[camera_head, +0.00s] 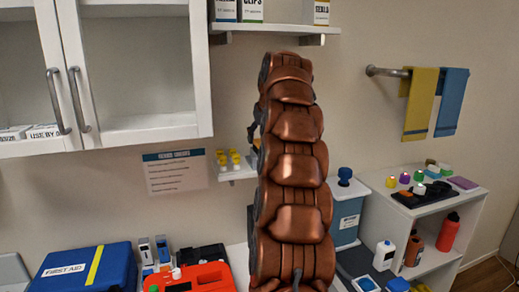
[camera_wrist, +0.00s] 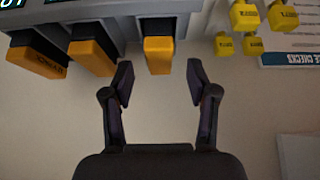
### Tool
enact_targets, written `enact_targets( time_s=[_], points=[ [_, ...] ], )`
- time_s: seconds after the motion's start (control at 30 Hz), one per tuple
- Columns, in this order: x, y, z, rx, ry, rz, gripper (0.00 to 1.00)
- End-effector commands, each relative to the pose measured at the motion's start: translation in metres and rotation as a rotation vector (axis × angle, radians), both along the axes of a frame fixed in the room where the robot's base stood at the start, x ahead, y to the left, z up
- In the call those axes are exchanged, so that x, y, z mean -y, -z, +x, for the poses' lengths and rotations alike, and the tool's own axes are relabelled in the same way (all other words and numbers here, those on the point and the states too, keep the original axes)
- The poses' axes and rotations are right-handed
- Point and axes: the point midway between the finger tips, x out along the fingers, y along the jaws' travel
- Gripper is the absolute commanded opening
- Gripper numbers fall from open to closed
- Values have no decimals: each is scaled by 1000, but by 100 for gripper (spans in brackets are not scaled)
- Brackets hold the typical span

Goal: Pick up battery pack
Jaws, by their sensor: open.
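Several orange-yellow blocks, which look like battery packs, stick out of a grey unit (camera_wrist: 130,18) in the wrist view. One block (camera_wrist: 158,55) is in line with the space between my fingertips, its end close to their level. Two more blocks (camera_wrist: 92,56) and (camera_wrist: 40,60) are to the left, outside my fingers. My gripper (camera_wrist: 160,76) is open, with a finger on each side and no visible grip on anything. In the head view my copper arm hides most of the gripper and the grey unit.
Small yellow items (camera_wrist: 244,16) hang at the wrist view's upper right, near a printed sign (camera_wrist: 290,60). In the head view a white cabinet (camera_head: 135,90), blue first aid case (camera_head: 85,268), red case (camera_head: 205,276), blue-grey bin (camera_head: 345,215) and white shelf (camera_head: 455,205) surround my arm.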

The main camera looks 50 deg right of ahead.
Motion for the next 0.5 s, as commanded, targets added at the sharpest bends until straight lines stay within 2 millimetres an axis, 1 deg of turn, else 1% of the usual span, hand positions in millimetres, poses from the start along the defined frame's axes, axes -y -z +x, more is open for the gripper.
enact_targets(
  time_s=[0.27, 0.5],
  points=[
    [5, 17, 9, -2, 1, 2, 58],
    [7, 19, 11, 1, 2, -2, 58]
  ],
)
